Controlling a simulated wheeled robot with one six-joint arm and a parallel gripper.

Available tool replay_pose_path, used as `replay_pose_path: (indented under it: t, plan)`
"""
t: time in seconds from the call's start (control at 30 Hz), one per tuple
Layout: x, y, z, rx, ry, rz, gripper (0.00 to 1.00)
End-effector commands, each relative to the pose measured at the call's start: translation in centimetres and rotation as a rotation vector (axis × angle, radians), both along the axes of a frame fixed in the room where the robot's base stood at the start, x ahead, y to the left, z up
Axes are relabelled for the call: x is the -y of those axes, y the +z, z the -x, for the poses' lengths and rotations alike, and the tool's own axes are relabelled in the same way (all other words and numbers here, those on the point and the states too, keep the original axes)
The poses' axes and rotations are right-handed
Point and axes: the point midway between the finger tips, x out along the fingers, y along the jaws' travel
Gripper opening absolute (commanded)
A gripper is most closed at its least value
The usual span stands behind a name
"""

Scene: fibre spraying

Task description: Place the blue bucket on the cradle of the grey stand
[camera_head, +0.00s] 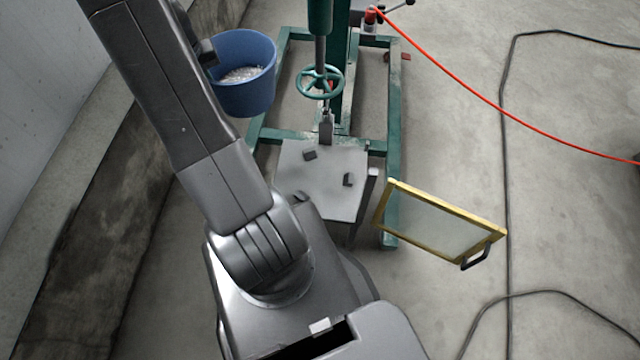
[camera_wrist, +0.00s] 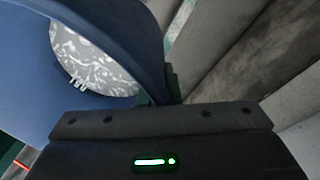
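The blue bucket (camera_head: 243,98) is upright at the upper left of the head view, with pale fibrous material inside. In the wrist view the bucket (camera_wrist: 25,70) fills the left, and its wall runs down behind the dark gripper body. My gripper (camera_head: 207,53) is at the bucket's left rim and appears shut on it; the fingertips are mostly hidden. The grey stand (camera_head: 325,200) is right of and nearer than the bucket. Its flat top carries small dark blocks (camera_head: 348,180) forming the cradle, with no bucket on it.
A green frame with a handwheel (camera_head: 320,82) stands behind the grey stand. A yellow-framed panel (camera_head: 440,222) is close on the stand's right. A red hose (camera_head: 470,86) and black cable (camera_head: 507,150) cross the floor. A wall (camera_head: 60,90) is at left.

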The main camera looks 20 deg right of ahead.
Motion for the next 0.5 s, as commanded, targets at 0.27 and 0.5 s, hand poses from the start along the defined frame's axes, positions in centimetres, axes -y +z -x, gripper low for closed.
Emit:
replay_pose_path:
  t: [0.27, 0.5]
  plan:
    - [0.3, -4.8, -0.2, 0.003, -0.004, -0.001, 0.00]
    - [1.2, -8.0, 0.0, 0.004, -0.020, -0.003, 0.00]
